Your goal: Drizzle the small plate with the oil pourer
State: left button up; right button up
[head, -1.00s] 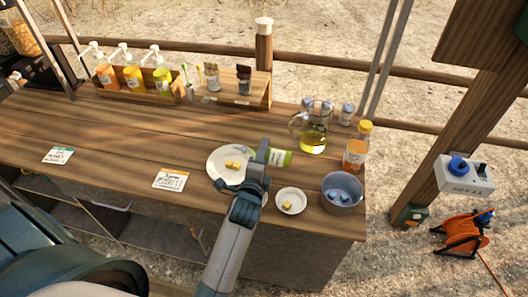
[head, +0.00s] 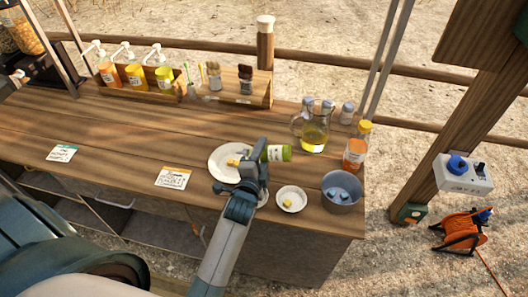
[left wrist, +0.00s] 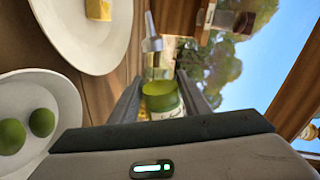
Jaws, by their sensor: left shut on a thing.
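My left gripper (head: 257,165) is shut on a green-labelled bottle, the oil pourer (head: 279,153), held on its side above the counter. In the left wrist view the pourer (left wrist: 162,98) sits between the fingers, its narrow spout pointing away from the camera. A smaller white dish (head: 299,206) with a yellow piece lies to the right. No oil stream is visible.
A dish with green olives (left wrist: 60,90) is mostly hidden behind my gripper in the head view. A grey bowl (head: 341,206), an orange bottle (head: 355,150) and a glass jug (head: 313,140) stand at the right. The counter's left middle is mostly clear apart from cards.

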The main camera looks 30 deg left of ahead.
pick_arm(q)
jog(key=shift+a, duration=0.3)
jog(key=shift+s+d+p, duration=0.35)
jog(key=shift+d+p, duration=0.05)
jog(key=shift+d, duration=0.1)
dwell(0.5)
jog(key=shift+w+d, duration=0.3)
jog(key=shift+w, duration=0.2)
dwell(0.5)
jog(key=shift+s+a+p, duration=0.1)
jog(key=shift+a+p, duration=0.25)
jog(key=shift+a, duration=0.05)
dwell(0.5)
dwell(0.4)
jog(key=m+p, duration=0.1)
jog(key=m, duration=0.1)
jog(key=shift+r+m+y, duration=0.1)
jog(key=shift+m+y, duration=0.2)
jog(key=shift+y, duration=0.1)
jog(key=shift+m+y, duration=0.3)
jog(key=shift+m, duration=0.9)
jog(key=shift+r, duration=0.15)
